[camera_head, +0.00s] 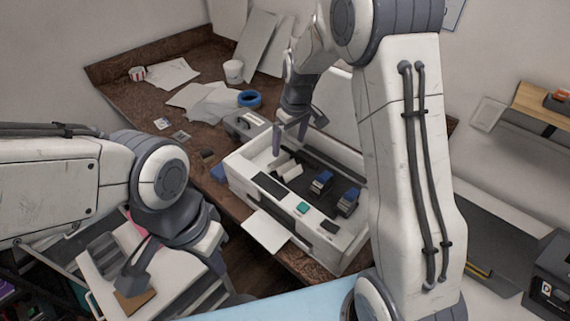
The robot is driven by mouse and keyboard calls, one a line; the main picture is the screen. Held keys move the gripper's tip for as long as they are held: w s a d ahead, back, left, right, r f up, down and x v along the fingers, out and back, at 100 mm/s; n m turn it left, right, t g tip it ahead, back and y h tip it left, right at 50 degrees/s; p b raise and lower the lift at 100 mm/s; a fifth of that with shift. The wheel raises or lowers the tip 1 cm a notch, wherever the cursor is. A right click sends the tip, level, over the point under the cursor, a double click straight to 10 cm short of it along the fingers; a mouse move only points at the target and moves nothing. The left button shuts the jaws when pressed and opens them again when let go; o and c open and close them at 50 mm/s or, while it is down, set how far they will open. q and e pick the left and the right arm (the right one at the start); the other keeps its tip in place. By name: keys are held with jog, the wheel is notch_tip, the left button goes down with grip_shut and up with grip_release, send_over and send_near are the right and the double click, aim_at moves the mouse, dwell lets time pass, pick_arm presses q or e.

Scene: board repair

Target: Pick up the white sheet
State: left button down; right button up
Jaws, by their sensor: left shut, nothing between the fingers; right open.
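A flat white sheet (266,230) sticks out from the front of a white open-topped machine (335,246) and overhangs the brown bench's front edge. Other loose white sheets (205,104) lie on the bench at the back left, so I cannot tell which one the task names. My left gripper (217,263) is at the lower left, shut and empty, to the left of the sticking-out sheet and apart from it. My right gripper (290,143) is open and empty, pointing down above the machine's back left part. My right arm hides the machine's right side.
The machine holds dark blocks with blue tops (321,181). A blue tape roll (249,98) and a white cup (233,71) stand on the brown bench (122,97). A white drawer unit with a brown piece (134,299) lies below my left arm. A light blue surface (270,308) fills the bottom.

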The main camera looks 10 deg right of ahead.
aim_at(285, 163)
jog(key=f, duration=0.3)
jog(key=shift+w+a+f+p, duration=0.15)
jog(key=shift+a+f+p, duration=0.05)
jog(key=shift+p, duration=0.15)
jog(key=f, duration=0.1)
jog(key=f+p, duration=0.1)
jog(key=f, duration=0.1)
jog(key=f+p, duration=0.1)
jog(key=shift+w+a+f, duration=0.15)
jog(key=shift+w+f, duration=0.05)
jog(key=shift+w, duration=0.2)
jog(key=shift+w+f, duration=0.1)
jog(key=shift+f, duration=0.45)
jog(key=c, duration=1.1)
